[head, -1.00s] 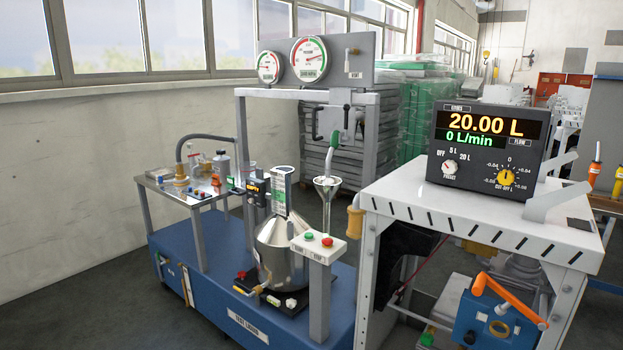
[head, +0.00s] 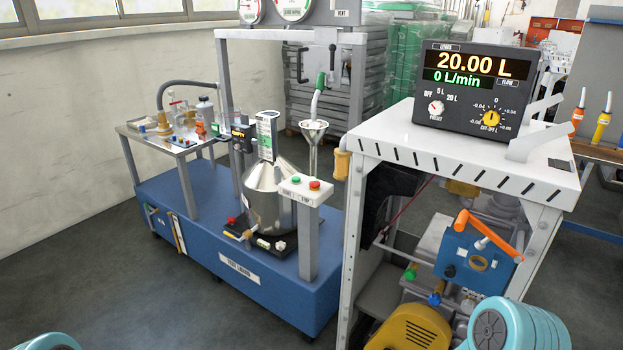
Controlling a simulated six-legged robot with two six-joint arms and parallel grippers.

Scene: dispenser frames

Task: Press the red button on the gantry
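The red button (head: 314,185) is on top of a small white control box (head: 306,193), to the right of a green button (head: 295,180). The box sits on a grey post at the front of the blue wheeled base (head: 270,285). The grey gantry frame (head: 290,37) stands behind it and carries round gauges, cut off by the top edge. Nothing covers the red button. Neither of my grippers is in view.
A steel vessel (head: 264,190) and a funnel (head: 313,130) stand close to the control box. A white table (head: 455,155) with a digital display (head: 474,88) reading 20.00 L stands at right. The floor (head: 100,290) at front left is clear.

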